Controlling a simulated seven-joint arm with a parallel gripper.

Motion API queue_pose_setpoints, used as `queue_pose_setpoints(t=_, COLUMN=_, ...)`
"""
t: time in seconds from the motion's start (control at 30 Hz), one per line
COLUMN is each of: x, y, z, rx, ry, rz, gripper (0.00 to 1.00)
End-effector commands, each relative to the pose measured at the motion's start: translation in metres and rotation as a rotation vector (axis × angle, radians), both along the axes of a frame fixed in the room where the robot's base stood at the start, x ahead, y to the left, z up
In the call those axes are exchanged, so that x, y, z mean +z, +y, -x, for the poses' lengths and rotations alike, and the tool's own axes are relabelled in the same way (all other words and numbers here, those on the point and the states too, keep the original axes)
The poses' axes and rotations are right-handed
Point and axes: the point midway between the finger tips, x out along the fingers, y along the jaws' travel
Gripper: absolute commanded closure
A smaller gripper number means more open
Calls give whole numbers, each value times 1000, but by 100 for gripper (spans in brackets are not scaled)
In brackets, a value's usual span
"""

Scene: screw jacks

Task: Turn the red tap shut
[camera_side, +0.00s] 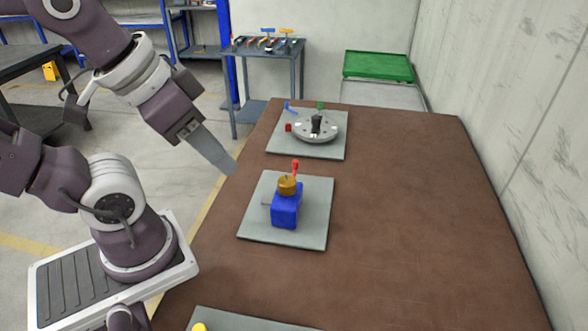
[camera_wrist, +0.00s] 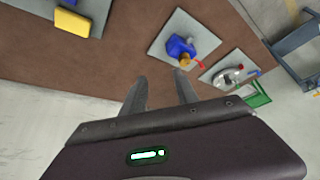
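Two things carry red parts. A blue block (camera_side: 286,212) with a brass cap (camera_side: 287,186) and an upright red handle (camera_side: 295,167) stands on a grey plate mid-table; the red handle also shows in the wrist view (camera_wrist: 199,64). Behind it, a round grey disc (camera_side: 315,134) carries a red knob (camera_side: 289,128), a blue lever (camera_side: 290,107) and a green knob (camera_side: 320,105). I cannot tell which red part is the tap. My gripper (camera_side: 230,170) hangs left of the block, above the table's left edge. In the wrist view its fingers (camera_wrist: 160,75) are apart and empty.
A yellow piece (camera_wrist: 72,22) sits on another grey plate at the near end. A green-topped bin (camera_side: 378,66) and a tool stand (camera_side: 268,50) are beyond the table. The right side of the brown table (camera_side: 420,220) is clear.

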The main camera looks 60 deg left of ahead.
Motion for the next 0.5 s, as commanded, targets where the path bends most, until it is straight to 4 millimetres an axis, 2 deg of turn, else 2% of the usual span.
queue_pose_setpoints(t=0.07, x=4, y=9, z=-12, rx=-14, ry=-21, rz=-38, gripper=64)
queue_pose_setpoints(t=0.13, x=16, y=37, z=-49, rx=-64, ry=-86, rz=-164, gripper=64)
queue_pose_setpoints(t=0.17, x=25, y=54, z=-73, rx=-105, ry=-128, rz=-250, gripper=64)
queue_pose_setpoints(t=0.23, x=48, y=96, z=-144, rx=-260, ry=-234, rz=-512, gripper=64)
queue_pose_setpoints(t=0.27, x=58, y=111, z=-175, rx=-354, ry=-275, rz=-636, gripper=64)
queue_pose_setpoints(t=0.3, x=67, y=123, z=-214, rx=-496, ry=-320, rz=-798, gripper=64)
queue_pose_setpoints(t=0.33, x=69, y=128, z=-242, rx=-621, ry=-346, rz=-914, gripper=64)
queue_pose_setpoints(t=0.37, x=69, y=128, z=-267, rx=-758, ry=-366, rz=-1024, gripper=64)
queue_pose_setpoints(t=0.4, x=61, y=124, z=-296, rx=-968, ry=-380, rz=-1156, gripper=64)
queue_pose_setpoints(t=0.43, x=48, y=118, z=-313, rx=-1142, ry=-380, rz=-1238, gripper=64)
queue_pose_setpoints(t=0.47, x=31, y=111, z=-326, rx=-1329, ry=-376, rz=-1303, gripper=64)
queue_pose_setpoints(t=0.5, x=3, y=103, z=-335, rx=-1592, ry=-357, rz=-1357, gripper=64)
